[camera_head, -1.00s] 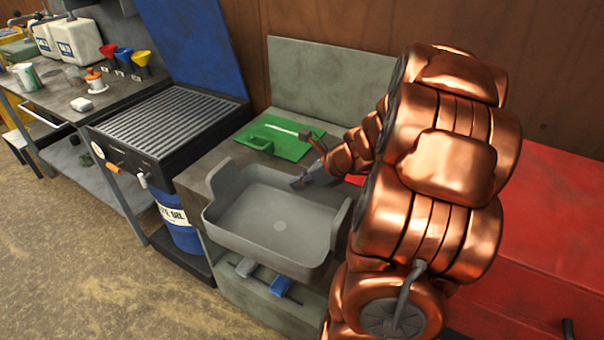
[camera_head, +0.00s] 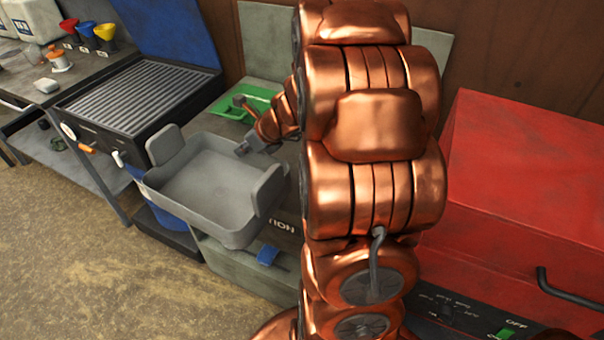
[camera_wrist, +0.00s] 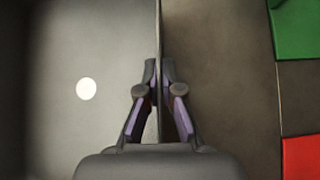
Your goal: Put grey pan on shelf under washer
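The grey pan (camera_head: 205,190) is an open rectangular tray with a raised tab at each end. My gripper (camera_head: 246,147) is at its back wall. In the wrist view, the two fingers (camera_wrist: 158,68) are closed on either side of the thin wall of the pan (camera_wrist: 60,45). The pan sticks out past the bench front and overlaps the washer's front right corner in the head view. The washer (camera_head: 140,90) has a ribbed grey top and a raised blue lid. Under it, a low dark shelf (camera_head: 165,232) shows in part, with a blue drum mostly hidden behind the pan.
A green tray (camera_head: 245,100) lies on the bench behind the pan. A red cabinet (camera_head: 520,180) stands at the right. A workbench (camera_head: 40,120) with funnels and bottles is at the left. The floor (camera_head: 90,260) in front is clear.

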